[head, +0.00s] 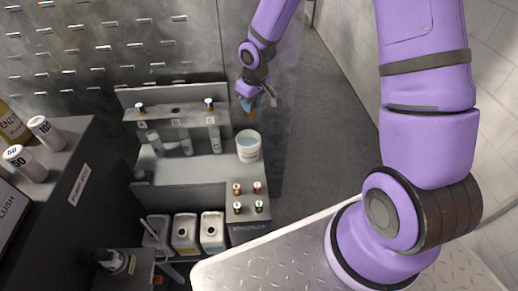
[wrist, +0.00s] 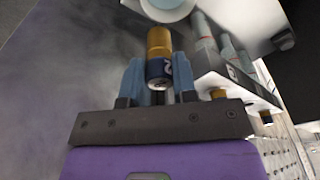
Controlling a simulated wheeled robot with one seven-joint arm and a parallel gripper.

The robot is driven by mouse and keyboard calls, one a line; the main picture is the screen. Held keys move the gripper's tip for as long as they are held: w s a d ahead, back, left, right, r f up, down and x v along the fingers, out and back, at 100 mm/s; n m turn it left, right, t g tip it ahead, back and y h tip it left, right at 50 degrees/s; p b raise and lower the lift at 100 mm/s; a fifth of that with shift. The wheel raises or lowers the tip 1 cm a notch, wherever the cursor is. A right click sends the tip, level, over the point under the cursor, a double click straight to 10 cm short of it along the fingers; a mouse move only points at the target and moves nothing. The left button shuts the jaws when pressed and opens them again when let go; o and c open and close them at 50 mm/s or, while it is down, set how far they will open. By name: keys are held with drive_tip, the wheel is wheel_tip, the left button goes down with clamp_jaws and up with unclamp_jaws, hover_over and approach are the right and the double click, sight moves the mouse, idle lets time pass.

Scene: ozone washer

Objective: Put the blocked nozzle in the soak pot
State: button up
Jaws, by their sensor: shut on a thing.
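My gripper (head: 258,97) is shut on a nozzle with a brass tip and a dark blue body with white marks. In the wrist view the nozzle (wrist: 159,62) sits between the two blue fingers of my gripper (wrist: 157,78), its brass end pointing away from the palm. The soak pot (head: 248,152) is a white round tub with pale blue liquid, standing at the right end of the grey bench. My gripper is above and behind it in the head view. The pot's edge (wrist: 168,14) shows at the top of the wrist view, just beyond the brass end. The nozzle is apart from it.
Bottles (head: 212,232) stand in a lower shelf. Open floor lies to the right.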

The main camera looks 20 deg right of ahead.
sight(252, 117)
drive_tip(key=shift+f, duration=2.95)
drive_tip(key=o, duration=1)
drive_tip(key=r, duration=0.3)
drive_tip(key=s+r, duration=0.1)
drive_tip(key=r, duration=0.6)
drive_tip(key=shift+s+d+r, duration=0.2)
drive_tip(key=shift+d+r, duration=0.15)
drive_tip(key=shift+d, duration=0.05)
